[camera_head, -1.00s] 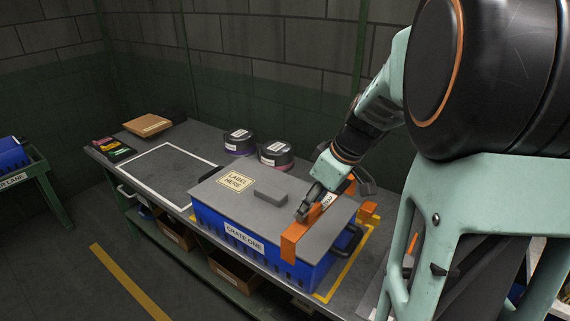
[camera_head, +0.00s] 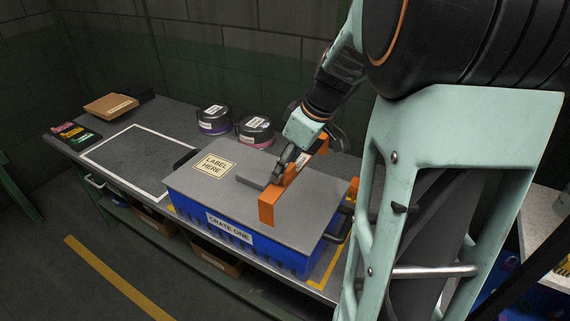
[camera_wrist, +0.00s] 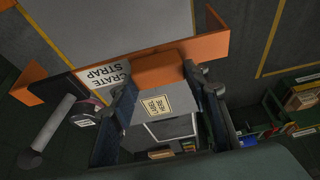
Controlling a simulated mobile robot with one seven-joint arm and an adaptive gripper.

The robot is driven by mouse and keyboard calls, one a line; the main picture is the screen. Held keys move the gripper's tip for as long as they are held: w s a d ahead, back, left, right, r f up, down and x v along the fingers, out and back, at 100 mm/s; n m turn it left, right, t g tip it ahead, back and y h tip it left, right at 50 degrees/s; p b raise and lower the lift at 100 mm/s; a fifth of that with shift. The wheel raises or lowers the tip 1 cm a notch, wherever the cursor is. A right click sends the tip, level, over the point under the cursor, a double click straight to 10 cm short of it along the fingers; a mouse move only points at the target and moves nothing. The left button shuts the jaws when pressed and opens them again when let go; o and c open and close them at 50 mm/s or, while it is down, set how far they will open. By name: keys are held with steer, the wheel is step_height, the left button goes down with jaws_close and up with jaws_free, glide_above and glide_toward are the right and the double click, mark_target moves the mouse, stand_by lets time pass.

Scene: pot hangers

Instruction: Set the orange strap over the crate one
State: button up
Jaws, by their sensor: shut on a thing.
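My gripper (camera_head: 281,172) is shut on the orange handle block (camera_wrist: 158,68) of the orange strap, between both fingers in the wrist view. The strap (camera_head: 267,208) is a bent rigid band with a white "CRATE STRAP" label (camera_wrist: 103,76). It runs front to back above the grey lid, near the lid's raised block (camera_head: 258,174), with its near end bent down. That end shows against the lid, inside its front edge; contact is unclear. Crate one (camera_head: 230,228) is blue with a "LABEL HERE" plate (camera_head: 214,166) on its lid. My gripper hides part of the strap.
The crate stands within a yellow outline (camera_head: 325,272) on the bench. An empty white-outlined area (camera_head: 137,160) lies to its left. Two dark round tubs (camera_head: 214,119) (camera_head: 255,130) stand behind. An orange piece (camera_head: 353,188) is near the crate's right handle.

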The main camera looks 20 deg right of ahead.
steer(key=shift+b, duration=0.35)
step_height(320, 180, down, 12)
steer(key=b, duration=1.3)
steer(key=shift+f, duration=0.1)
steer(key=o, duration=1.2)
steer(key=shift+o, duration=0.4)
steer(key=o, duration=0.6)
